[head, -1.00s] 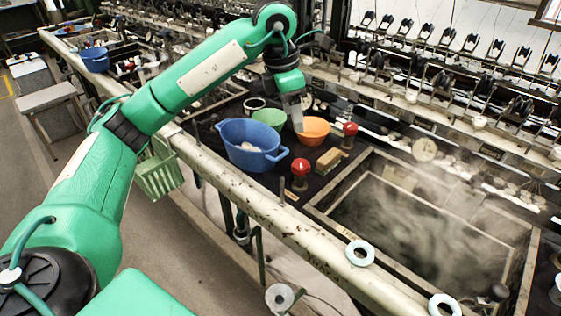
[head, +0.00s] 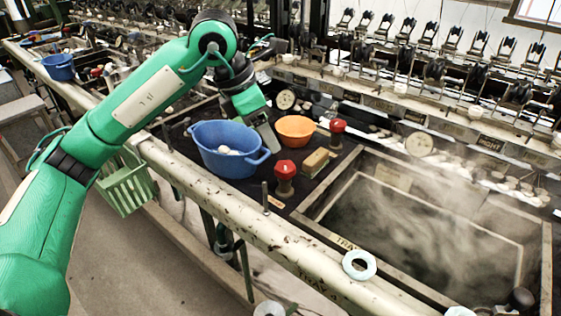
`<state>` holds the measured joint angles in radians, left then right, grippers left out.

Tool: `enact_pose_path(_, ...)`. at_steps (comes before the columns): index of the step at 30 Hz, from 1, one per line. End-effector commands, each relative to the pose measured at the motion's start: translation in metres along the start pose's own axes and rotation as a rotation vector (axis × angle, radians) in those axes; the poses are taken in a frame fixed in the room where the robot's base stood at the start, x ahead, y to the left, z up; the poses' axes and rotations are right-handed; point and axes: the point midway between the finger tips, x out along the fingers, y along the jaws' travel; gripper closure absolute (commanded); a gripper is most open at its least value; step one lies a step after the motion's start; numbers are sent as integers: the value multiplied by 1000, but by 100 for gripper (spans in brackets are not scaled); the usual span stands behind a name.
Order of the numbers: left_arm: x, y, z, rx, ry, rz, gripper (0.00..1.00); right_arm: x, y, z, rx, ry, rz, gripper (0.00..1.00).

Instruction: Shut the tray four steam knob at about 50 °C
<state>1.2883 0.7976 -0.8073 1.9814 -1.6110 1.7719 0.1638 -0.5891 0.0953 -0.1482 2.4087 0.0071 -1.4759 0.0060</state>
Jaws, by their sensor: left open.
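Two red knobs stand on the dark bench left of the steaming basin: a near red knob (head: 285,169) and a far red knob (head: 337,126). I cannot read which one belongs to tray four. A round dial gauge (head: 419,144) is on the back ledge; its reading is too small to tell. My left gripper (head: 267,137) is open and points down, beside the blue tub's right rim and up-left of the near red knob, apart from both knobs. My right gripper is not in view.
A blue tub (head: 215,160) with pale contents, an orange bowl (head: 295,128) and a tan block (head: 317,160) crowd the knobs. The steaming basin (head: 352,190) lies to the right. A long pale rail (head: 230,205) runs in front, with a white ring (head: 359,264) on it.

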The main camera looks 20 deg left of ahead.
Motion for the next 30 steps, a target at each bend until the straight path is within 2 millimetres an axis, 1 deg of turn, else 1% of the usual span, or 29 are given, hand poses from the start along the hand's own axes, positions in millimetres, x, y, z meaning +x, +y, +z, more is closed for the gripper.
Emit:
enact_pose_path(1,13,-1,-1,0,3,-4,38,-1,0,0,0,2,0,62)
enact_pose_path(6,50,-1,-1,1,2,-3,38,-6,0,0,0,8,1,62)
enact_pose_path(9,67,-1,0,1,1,-3,38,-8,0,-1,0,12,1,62)
enact_pose_path(12,81,-1,-1,0,1,-3,38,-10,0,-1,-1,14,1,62)
enact_pose_path(18,95,0,0,0,0,-1,38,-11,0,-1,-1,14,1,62)
enact_pose_path(26,96,0,0,0,0,0,38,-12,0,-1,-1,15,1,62)
enact_pose_path(27,96,0,0,0,0,0,40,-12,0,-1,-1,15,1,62)
enact_pose_path(29,96,0,0,0,0,0,52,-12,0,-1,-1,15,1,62)
enact_pose_path(30,96,0,0,0,0,0,59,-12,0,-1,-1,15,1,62)
